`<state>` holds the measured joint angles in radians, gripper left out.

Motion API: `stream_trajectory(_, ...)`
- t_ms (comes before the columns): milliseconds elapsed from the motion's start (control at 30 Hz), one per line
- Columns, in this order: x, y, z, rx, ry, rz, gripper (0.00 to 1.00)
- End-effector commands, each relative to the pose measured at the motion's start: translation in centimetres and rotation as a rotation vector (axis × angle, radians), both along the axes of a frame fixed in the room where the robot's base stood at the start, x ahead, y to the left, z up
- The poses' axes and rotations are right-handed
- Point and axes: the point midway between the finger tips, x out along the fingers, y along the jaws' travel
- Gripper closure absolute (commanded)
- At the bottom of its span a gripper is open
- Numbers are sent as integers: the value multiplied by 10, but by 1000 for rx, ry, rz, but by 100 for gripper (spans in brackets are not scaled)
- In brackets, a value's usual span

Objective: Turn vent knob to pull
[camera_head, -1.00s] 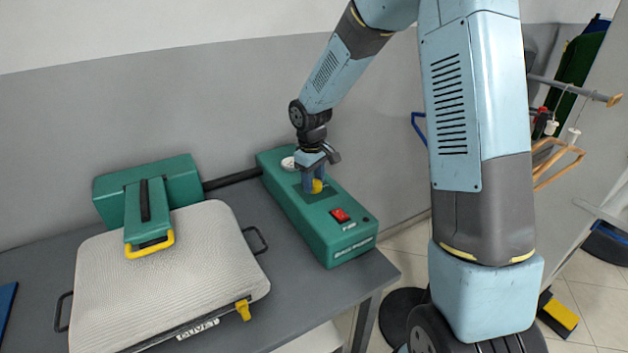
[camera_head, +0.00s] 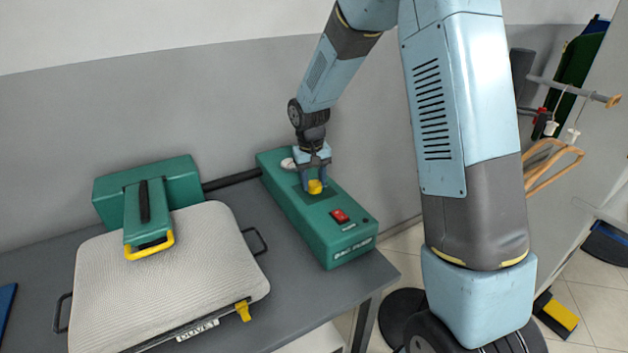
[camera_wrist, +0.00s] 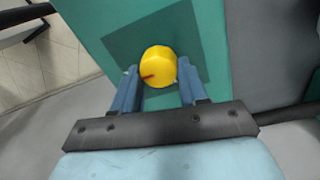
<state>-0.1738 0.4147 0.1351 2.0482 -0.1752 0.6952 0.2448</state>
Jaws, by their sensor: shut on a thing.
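The vent knob (camera_head: 315,187) is a round yellow knob on top of the long green unit (camera_head: 347,254), which stands on the grey table. In the wrist view the knob (camera_wrist: 158,66) sits on a darker green square panel and has a red mark at its lower left. My gripper (camera_head: 313,182) comes down onto the knob from above. In the wrist view my gripper (camera_wrist: 157,80) has its two blue fingers on either side of the knob, shut on it. The wording around the knob is too small to read.
A red switch (camera_head: 340,216) and a white round gauge (camera_head: 288,164) are also on the green unit. A padded press board (camera_head: 165,275) with a green head and yellow handle (camera_head: 150,245) is to the left. The wall is close behind the unit.

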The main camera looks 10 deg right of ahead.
Motion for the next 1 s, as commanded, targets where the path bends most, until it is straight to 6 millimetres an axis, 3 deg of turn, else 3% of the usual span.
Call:
stream_trajectory(367, 2, 0, 1, 1, -6, -6, 87)
stream_trajectory(400, 2, 0, 1, 1, -6, -6, 55)
stream_trajectory(600, 1, 0, 1, 1, -3, -4, 36)
stream_trajectory(667, 1, 0, 0, 0, -2, -4, 32)
stream_trajectory(1000, 0, 0, 6, 0, -1, -3, 32)
